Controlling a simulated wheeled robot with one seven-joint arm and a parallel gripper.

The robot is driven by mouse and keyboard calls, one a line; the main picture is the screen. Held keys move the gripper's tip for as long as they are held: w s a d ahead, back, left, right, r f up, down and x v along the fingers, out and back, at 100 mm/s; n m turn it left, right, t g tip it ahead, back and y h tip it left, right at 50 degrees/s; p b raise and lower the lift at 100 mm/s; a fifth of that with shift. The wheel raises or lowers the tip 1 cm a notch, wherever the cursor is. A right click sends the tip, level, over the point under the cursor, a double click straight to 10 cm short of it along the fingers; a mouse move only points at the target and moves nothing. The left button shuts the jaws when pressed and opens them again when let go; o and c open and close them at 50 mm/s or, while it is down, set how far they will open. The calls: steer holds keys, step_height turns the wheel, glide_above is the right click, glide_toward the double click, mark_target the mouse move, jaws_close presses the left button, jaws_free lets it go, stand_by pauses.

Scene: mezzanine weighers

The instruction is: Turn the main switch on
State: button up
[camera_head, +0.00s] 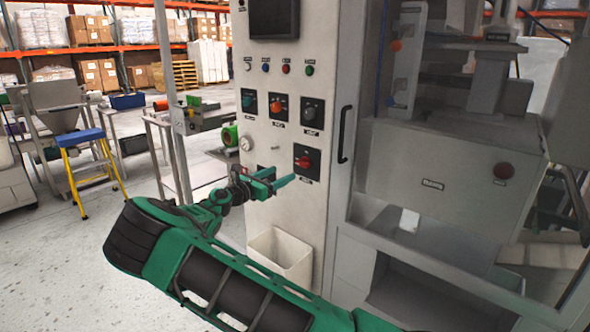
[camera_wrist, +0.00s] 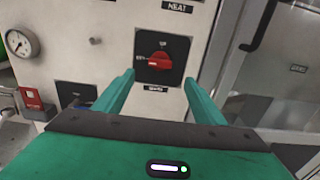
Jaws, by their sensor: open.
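The main switch (camera_head: 304,161) is a red rotary knob on a black square plate, low on the white control panel (camera_head: 262,60). In the wrist view the red knob (camera_wrist: 159,61) sits centrally, its handle lying roughly sideways, with a label below the plate. My gripper (camera_head: 284,178) is in front of the panel, just left of and below the switch in the head view. In the wrist view its two green fingers (camera_wrist: 158,85) are spread on either side of the switch plate, with nothing between them. The fingers appear apart from the knob.
Other rotary switches (camera_head: 278,108) and several small buttons (camera_head: 286,69) sit higher on the panel. A pressure gauge (camera_wrist: 21,43) and a small red device (camera_wrist: 32,98) are at left. A cabinet door handle (camera_head: 345,134) is at right. A white bin (camera_head: 281,257) hangs below.

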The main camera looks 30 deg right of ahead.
mark_target(301, 164)
steer(key=x, duration=1)
steer(key=shift+w+d, duration=0.1)
steer(key=shift+d, duration=0.25)
